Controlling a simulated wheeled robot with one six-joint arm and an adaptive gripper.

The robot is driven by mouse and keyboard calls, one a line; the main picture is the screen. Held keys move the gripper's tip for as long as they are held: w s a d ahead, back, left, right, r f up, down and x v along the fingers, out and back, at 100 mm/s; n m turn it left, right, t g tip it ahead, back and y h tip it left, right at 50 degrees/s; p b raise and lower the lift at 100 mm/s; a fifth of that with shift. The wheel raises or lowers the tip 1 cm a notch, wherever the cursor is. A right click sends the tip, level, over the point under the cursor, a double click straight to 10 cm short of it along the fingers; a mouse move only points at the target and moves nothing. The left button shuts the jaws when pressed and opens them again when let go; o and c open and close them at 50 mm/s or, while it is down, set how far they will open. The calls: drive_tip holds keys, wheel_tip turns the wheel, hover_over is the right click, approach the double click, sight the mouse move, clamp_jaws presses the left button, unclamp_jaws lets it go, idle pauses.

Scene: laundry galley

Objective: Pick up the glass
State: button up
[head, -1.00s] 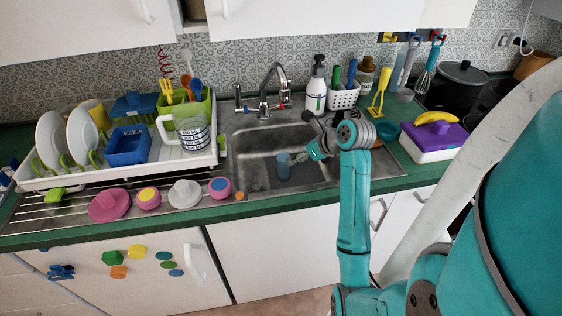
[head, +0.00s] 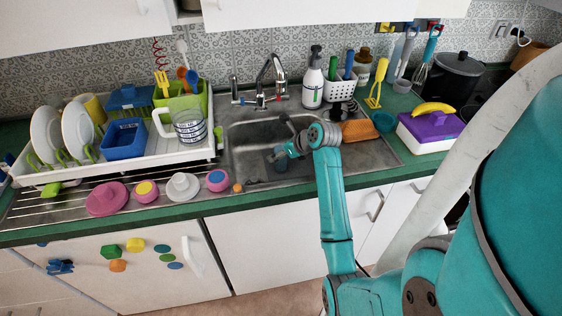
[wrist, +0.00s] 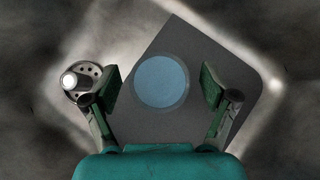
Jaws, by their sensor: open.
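The glass is a blue, round-topped vessel standing in the sink; the wrist view looks straight down on the glass (wrist: 161,81). In the head view only a small part of the glass (head: 281,165) shows, below my gripper (head: 284,152). In the wrist view my gripper (wrist: 159,79) is open, with one green-padded finger on each side of the glass. Visible gaps separate both fingers from the glass. How far the fingertips are above its rim is hard to tell.
The metal sink (head: 237,172) surrounds the glass, with a drain (wrist: 83,82) left of it in the wrist view. The faucet (head: 262,88) rises behind. A dish rack (head: 205,152) stands left; an orange sponge (head: 358,130) lies right of the basin.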

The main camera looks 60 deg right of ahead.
drive_tip(key=c, duration=1.6)
drive_tip(key=shift+r, duration=0.1)
drive_tip(key=shift+r, duration=0.55)
drive_tip(key=s+r, duration=0.1)
drive_tip(key=r, duration=0.3)
drive_tip(key=s+r, duration=0.1)
drive_tip(key=r, duration=0.4)
drive_tip(key=s+a+r, duration=0.1)
drive_tip(key=s+r, duration=0.1)
drive_tip(key=r, duration=0.2)
drive_tip(key=shift+r, duration=0.4)
drive_tip(key=o, duration=0.7)
clamp_jaws()
